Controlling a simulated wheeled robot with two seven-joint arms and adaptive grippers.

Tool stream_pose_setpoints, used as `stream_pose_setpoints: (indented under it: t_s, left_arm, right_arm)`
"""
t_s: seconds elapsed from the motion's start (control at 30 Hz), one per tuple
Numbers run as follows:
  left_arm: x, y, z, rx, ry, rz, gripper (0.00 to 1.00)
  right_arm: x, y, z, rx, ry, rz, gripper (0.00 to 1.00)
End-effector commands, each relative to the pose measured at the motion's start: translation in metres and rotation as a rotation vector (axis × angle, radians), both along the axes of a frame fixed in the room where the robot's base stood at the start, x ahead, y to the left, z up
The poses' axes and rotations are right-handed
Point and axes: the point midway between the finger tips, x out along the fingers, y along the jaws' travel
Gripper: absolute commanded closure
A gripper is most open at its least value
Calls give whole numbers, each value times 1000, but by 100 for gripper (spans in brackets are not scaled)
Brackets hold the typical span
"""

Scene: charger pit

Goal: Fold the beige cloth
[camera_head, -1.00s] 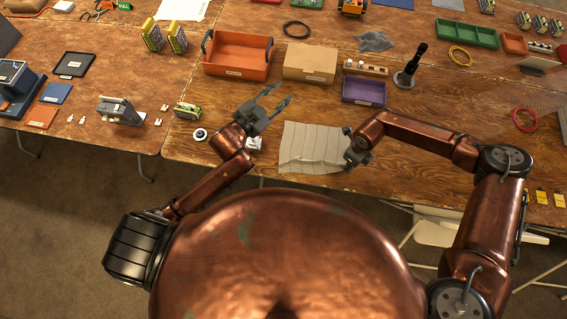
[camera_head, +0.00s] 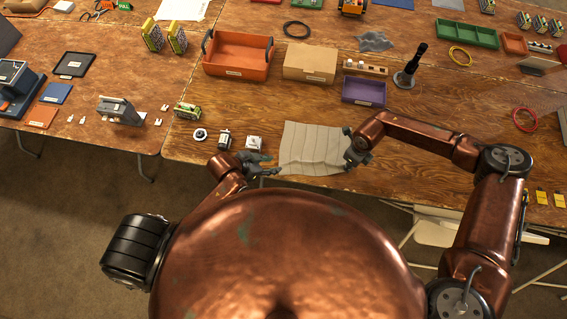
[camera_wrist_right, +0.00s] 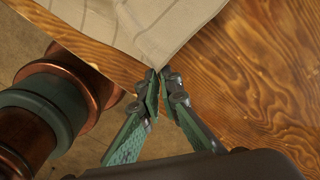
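The beige cloth (camera_head: 312,145) lies on the wooden table near its front edge, with several creases across it. Its near part also shows in the right wrist view (camera_wrist_right: 165,22). My right gripper (camera_head: 351,160) is at the cloth's right side. In the right wrist view its fingertips (camera_wrist_right: 160,76) are close together at a cloth corner and appear shut on it. My left gripper (camera_head: 277,164) is low at the cloth's front left corner, its fingers apart and empty. Whether it touches the cloth I cannot tell.
A white-topped device (camera_head: 254,143), a small dark device (camera_head: 225,139) and a white roll (camera_head: 199,134) sit left of the cloth. Behind it are a cardboard box (camera_head: 310,64), an orange bin (camera_head: 237,55) and a purple bin (camera_head: 363,91).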

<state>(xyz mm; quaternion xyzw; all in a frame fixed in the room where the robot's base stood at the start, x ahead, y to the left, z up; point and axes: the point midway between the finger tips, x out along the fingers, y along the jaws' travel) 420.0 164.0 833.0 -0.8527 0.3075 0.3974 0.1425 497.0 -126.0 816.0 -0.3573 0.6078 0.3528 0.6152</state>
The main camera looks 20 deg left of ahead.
Motion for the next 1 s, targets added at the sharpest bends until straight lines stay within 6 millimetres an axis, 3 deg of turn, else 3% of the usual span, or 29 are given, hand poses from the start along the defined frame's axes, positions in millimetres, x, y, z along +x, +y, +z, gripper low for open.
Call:
stream_pose_setpoints:
  t_s: [0.4,1.0]
  left_arm:
    - [26,-21,-39,2,0,-2,67]
    - [31,-25,-46,0,-1,-1,67]
  right_arm:
    - [0,0,0,0,0,0,100]
    - [0,0,0,0,0,0,100]
